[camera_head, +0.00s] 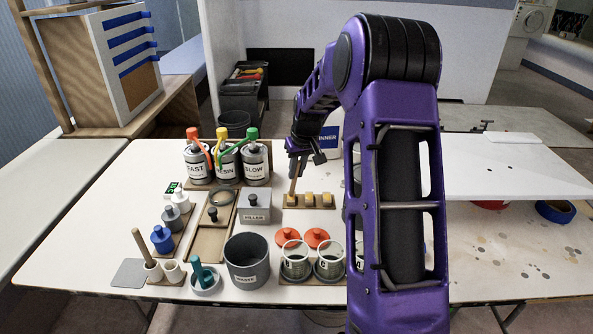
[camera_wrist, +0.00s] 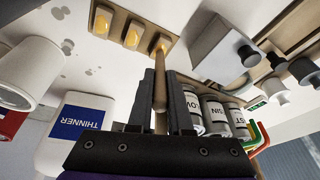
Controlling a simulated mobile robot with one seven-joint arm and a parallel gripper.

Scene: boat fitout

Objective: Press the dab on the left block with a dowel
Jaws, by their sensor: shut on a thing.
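A wooden strip (camera_head: 322,206) on the white table carries three small wooden blocks in a row: the left block (camera_head: 291,199), a middle one (camera_head: 309,199) and a right one (camera_head: 326,199). In the wrist view, yellow dabs show on two blocks (camera_wrist: 106,19) (camera_wrist: 132,35). My gripper (camera_head: 302,157) is shut on a pale wooden dowel (camera_head: 295,180), which also shows between the fingers in the wrist view (camera_wrist: 160,85). The dowel points down, slightly tilted, with its tip over the left block. The tip covers most of that block's dab; I cannot tell whether it touches.
A grey filler box (camera_head: 256,207) stands just left of the strip. The FAST, RESIN and SLOW cans (camera_head: 226,163) stand behind it. A waste bin (camera_head: 247,262) and mesh-like cups (camera_head: 295,262) are in front. A thinner container (camera_wrist: 82,128) is near my gripper.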

